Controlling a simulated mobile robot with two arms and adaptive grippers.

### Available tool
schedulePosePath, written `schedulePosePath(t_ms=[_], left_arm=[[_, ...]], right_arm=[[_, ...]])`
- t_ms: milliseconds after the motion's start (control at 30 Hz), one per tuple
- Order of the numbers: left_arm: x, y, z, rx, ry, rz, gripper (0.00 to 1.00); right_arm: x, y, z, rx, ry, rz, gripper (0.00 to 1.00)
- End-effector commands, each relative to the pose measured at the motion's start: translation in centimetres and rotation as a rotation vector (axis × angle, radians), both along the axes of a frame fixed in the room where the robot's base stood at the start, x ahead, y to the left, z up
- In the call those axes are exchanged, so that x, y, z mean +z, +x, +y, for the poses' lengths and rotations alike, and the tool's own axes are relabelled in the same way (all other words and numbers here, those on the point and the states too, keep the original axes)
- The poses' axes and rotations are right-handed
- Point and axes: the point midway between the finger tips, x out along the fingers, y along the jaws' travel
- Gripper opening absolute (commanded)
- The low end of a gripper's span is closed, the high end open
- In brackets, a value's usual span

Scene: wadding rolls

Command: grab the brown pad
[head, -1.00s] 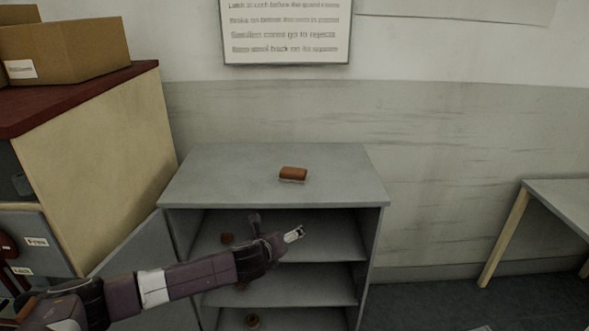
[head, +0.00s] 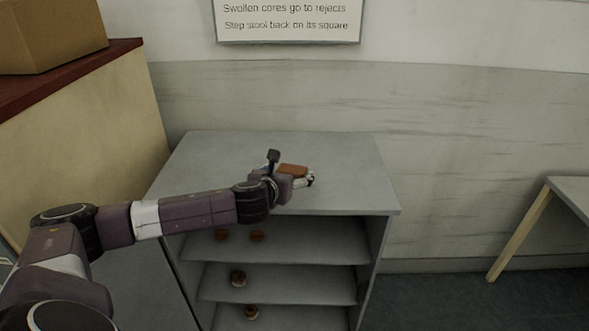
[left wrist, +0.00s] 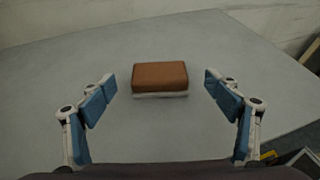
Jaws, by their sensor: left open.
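The brown pad (head: 292,169) lies on the grey top of the shelf cabinet (head: 340,160). In the left wrist view the brown pad (left wrist: 160,77) has a brown upper layer and a pale lower layer, and it lies centred ahead of the fingers. My left gripper (head: 308,181) is just in front of the pad in the head view and partly covers its lower edge. In the left wrist view my left gripper (left wrist: 162,88) is open, with one blue-padded finger on each side and a gap to the pad. My right gripper is not in view.
Several small brown rolls, one a roll (head: 238,278), lie on the cabinet's open shelves below. A cardboard box (head: 50,35) sits on a red-topped unit at left. A table (head: 572,200) stands at right. The cabinet top around the pad is clear.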

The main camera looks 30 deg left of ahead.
Motion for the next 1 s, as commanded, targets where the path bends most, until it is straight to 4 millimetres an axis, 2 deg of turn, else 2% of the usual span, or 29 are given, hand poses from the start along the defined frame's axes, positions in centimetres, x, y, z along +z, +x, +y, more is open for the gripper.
schedulePosePath(t_ms=[100, 267, 400, 667, 1000], left_arm=[[-0.3, 0.8, 0.2, -0.001, -0.001, 0.0, 0.83], [-0.5, 1.5, 0.5, 0.0, -0.001, 0.0, 0.83], [-1.1, 2.8, 0.9, 0.001, -0.002, -0.001, 0.83], [-2.3, 5.1, 1.7, 0.0, -0.001, 0.0, 0.83], [-2.5, 5.5, 1.8, -0.001, 0.0, -0.001, 0.83]], right_arm=[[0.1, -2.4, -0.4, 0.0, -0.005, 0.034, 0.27], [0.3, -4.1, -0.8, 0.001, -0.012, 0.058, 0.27], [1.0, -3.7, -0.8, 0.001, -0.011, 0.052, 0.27], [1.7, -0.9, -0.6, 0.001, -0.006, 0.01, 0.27], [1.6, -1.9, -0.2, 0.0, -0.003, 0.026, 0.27]])
